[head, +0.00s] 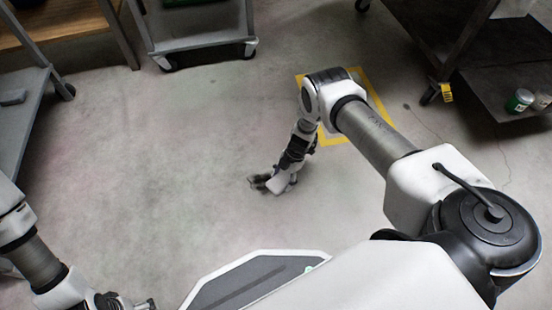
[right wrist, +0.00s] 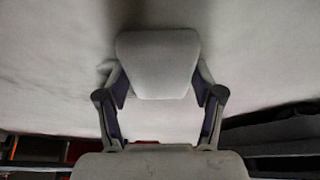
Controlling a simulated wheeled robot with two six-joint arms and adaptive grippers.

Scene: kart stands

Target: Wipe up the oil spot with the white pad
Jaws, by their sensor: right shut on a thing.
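My right gripper (head: 271,182) reaches down to the concrete floor near the middle of the head view. In the right wrist view my right gripper (right wrist: 158,96) is shut on the white pad (right wrist: 157,62), a pale, rounded block between its two fingers. The pad is close to the floor; I cannot tell whether it touches. I cannot make out the oil spot for certain. Small dark shapes at the gripper's tip in the head view may be fingers or oil. My left gripper (head: 122,302) is low at the left edge, partly cut off; its jaws are unclear.
A yellow taped square (head: 374,88) lies on the floor behind my right arm. A grey cart (head: 200,42) on casters stands at the back, and a dark shelf cart (head: 480,70) with cans (head: 519,101) at the right. The floor left of the gripper is clear.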

